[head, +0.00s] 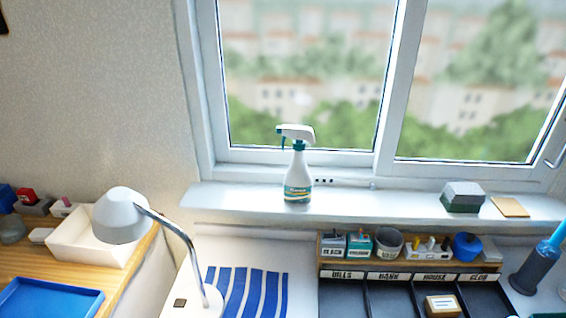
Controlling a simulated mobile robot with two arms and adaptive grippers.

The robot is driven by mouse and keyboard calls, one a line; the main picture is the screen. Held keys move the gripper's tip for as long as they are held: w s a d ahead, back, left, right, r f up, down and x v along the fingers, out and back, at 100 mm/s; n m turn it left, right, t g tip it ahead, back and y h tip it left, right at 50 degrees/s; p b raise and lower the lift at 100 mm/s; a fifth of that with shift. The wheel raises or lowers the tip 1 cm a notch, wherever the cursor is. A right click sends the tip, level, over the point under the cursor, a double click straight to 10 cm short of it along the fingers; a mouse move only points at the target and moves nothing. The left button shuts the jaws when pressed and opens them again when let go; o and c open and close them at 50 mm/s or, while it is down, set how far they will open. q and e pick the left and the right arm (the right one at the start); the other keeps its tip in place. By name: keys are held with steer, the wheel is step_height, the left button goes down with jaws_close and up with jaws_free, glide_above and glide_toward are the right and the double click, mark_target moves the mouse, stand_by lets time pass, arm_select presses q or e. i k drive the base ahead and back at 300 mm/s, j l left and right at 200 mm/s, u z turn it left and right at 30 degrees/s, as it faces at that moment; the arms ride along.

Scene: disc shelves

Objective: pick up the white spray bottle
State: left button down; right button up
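The white spray bottle (298,178) stands upright on the white window sill (385,203), in front of the left window pane. It has a teal collar, a white trigger head pointing left and a teal label low on its body. Nothing blocks it in the head view. Neither of my grippers shows in this view.
A white desk lamp (123,214) stands at left front. A dark green box (462,197) and a tan pad (510,207) lie on the sill's right part. Below are a labelled organizer (410,276), a blue striped cloth (247,291) and a blue tray (50,299). The sill beside the bottle is clear.

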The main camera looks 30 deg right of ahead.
mark_target(298, 182)
steer(key=k+j+z, duration=0.1)
steer(key=z, duration=0.35)
steer(key=k+z, duration=0.1)
steer(key=z, duration=0.4)
steer(key=k+z, duration=0.1)
steer(key=z, duration=0.35)
